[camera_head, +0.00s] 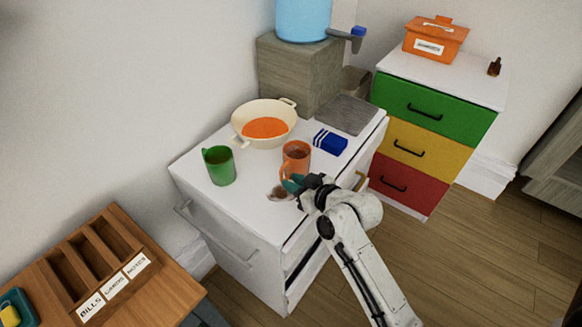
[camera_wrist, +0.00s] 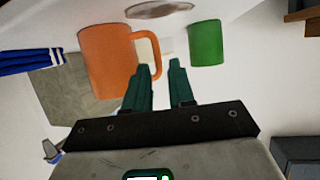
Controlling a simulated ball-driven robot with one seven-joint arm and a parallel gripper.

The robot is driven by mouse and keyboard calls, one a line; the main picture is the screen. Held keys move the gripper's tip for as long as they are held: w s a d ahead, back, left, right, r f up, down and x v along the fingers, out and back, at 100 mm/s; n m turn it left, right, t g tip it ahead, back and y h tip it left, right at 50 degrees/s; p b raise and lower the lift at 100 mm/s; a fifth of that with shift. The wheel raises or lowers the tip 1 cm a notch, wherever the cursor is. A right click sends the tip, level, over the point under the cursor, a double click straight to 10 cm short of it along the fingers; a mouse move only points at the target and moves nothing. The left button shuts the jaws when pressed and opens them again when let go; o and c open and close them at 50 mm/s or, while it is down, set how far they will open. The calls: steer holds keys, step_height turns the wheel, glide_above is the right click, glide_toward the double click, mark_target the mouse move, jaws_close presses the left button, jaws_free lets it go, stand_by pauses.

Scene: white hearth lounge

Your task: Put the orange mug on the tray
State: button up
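The orange mug (camera_head: 296,158) stands upright on the white cabinet top, with dark contents. In the wrist view the mug (camera_wrist: 105,62) is at upper left with its handle (camera_wrist: 155,48) toward my fingers. My gripper (camera_head: 292,184) is at the mug's near side, low by the handle. In the wrist view its teal fingers (camera_wrist: 160,66) are apart with nothing clearly between them; the left tip overlaps the handle's lower part, and I cannot tell whether they touch. No plain tray shows; a flat grey ribbed slab (camera_head: 347,114) lies at the cabinet's back right.
A green mug (camera_head: 220,168), a cream pan (camera_head: 240,124) with orange contents and a blue striped cloth (camera_head: 330,142) surround the orange mug. A wooden block (camera_head: 290,75) stands behind; a compartmented wooden organizer (camera_head: 128,265) is lower left.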

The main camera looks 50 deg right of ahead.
mark_target(281, 177)
steer(key=shift+f+p+x, duration=0.15)
steer(key=shift+p+x, duration=0.05)
steer(key=shift+x, duration=1.45)
steer(key=shift+f+p+x, duration=0.1)
steer(key=shift+p+x, duration=0.05)
steer(key=shift+x, duration=1.5)
steer(key=shift+s+d, duration=0.1)
steer(key=shift+d, duration=0.05)
steer(key=shift+c, duration=0.3)
jaws_close()
steer(key=shift+r, duration=0.1)
